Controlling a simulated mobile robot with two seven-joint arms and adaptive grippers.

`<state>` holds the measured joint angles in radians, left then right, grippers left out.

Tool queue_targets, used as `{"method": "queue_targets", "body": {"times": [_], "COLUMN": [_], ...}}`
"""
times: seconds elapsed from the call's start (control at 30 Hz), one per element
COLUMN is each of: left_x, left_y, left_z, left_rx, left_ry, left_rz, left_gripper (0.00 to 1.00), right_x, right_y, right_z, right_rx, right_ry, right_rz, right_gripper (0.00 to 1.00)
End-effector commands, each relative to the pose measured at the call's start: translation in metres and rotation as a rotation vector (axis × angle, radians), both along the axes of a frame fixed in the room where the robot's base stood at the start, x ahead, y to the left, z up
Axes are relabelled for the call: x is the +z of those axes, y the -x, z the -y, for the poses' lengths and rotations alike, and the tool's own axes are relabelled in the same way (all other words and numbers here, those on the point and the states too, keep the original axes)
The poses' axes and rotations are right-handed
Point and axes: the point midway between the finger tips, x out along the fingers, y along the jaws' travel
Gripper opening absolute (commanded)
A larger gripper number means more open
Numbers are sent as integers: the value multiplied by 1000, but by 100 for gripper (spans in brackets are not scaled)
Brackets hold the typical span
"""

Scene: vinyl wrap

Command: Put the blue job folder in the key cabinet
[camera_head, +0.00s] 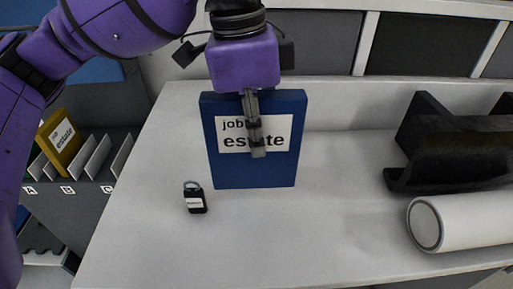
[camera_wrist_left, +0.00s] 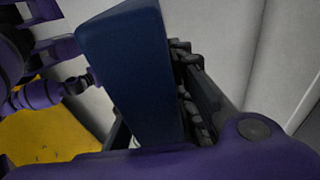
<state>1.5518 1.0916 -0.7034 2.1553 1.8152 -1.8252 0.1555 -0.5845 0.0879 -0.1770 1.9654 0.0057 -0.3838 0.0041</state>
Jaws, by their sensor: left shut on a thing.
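The blue job folder (camera_head: 254,172) stands upright over the white worktop in the head view, with a white label reading "job" and "estate" facing me. My left gripper (camera_head: 254,130) comes down from above and is shut on the folder's upper part, one finger across the label. The folder (camera_wrist_left: 135,75) also fills the middle of the left wrist view, between the fingers. I cannot tell whether its lower edge touches the worktop. I cannot make out a key cabinet for certain. My right gripper is not in view.
A black key fob (camera_head: 195,198) lies on the worktop (camera_head: 330,240) left of the folder. A black cradle (camera_head: 450,145) and a white roll (camera_head: 465,221) occupy the right side. At lower left, a lettered slotted rack (camera_head: 88,187) holds a yellow folder (camera_head: 62,140). The worktop's front middle is clear.

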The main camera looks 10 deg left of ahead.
Motion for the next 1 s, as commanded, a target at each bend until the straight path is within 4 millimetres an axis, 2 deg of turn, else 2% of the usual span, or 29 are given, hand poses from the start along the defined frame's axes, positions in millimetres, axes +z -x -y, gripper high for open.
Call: {"method": "queue_targets", "body": {"times": [0.17,0.3,0.43,0.83,0.87,1.0], "left_x": [-8,-28,-49,-52,-53,-54], "left_y": [-7,-19,-17,-17,-17,-17], "left_z": [-2,-7,-6,-6,-6,-6], "left_rx": [3,4,1,1,1,0], "left_ry": [1,1,0,1,1,1], "left_rz": [0,-3,0,5,5,4], "left_gripper": [0,0,0,0,24,42], "right_x": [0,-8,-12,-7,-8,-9], "right_y": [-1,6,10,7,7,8], "right_z": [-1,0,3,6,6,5], "right_rx": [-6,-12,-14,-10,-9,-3], "right_ry": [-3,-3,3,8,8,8], "right_rz": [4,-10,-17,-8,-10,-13], "right_gripper": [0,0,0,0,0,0]}}
